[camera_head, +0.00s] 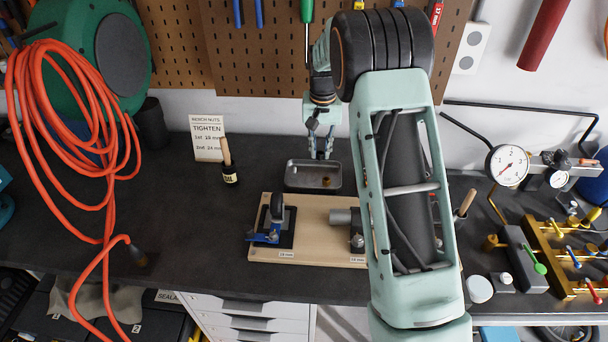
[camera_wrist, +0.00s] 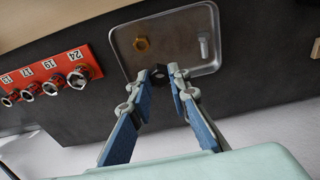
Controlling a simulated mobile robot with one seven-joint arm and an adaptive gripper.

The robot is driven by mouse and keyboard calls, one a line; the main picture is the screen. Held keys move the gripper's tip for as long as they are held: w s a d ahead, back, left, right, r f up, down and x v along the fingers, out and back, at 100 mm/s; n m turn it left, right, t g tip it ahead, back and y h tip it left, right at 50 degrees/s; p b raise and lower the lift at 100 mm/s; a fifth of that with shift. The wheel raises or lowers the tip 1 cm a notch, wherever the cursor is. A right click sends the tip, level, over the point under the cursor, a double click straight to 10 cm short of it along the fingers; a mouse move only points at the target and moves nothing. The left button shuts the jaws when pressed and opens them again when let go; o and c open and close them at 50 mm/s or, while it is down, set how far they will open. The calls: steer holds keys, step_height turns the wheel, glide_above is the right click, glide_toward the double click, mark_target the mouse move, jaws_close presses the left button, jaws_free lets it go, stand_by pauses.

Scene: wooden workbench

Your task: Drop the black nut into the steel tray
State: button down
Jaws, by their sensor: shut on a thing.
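The steel tray (camera_head: 296,184) lies on the dark bench behind the wooden board. My gripper (camera_wrist: 160,74) is shut on the black nut (camera_wrist: 159,71), which sits between the fingertips. The nut appears over the tray's near part in that view; its exact height above the tray floor I cannot tell. In the head view my gripper (camera_head: 321,153) points down at the tray's back edge, and the black nut is too small to make out.
A red socket rail (camera_wrist: 50,80) lies beside the tray. The wooden board (camera_head: 310,215) with a blue clamp (camera_head: 268,236) stands in front of the tray. The pegboard wall rises behind.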

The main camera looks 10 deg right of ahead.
steer(key=shift+f+b, duration=1.55)
steer(key=shift+f, duration=1.45)
steer(key=c, duration=1.7)
jaws_free()
steer(key=shift+c, duration=0.2)
steer(key=shift+r, duration=0.1)
step_height(320, 180, up, 12)
steer(key=s, duration=0.1)
steer(key=shift+s+a, duration=0.15)
steer(key=shift+s, duration=0.15)
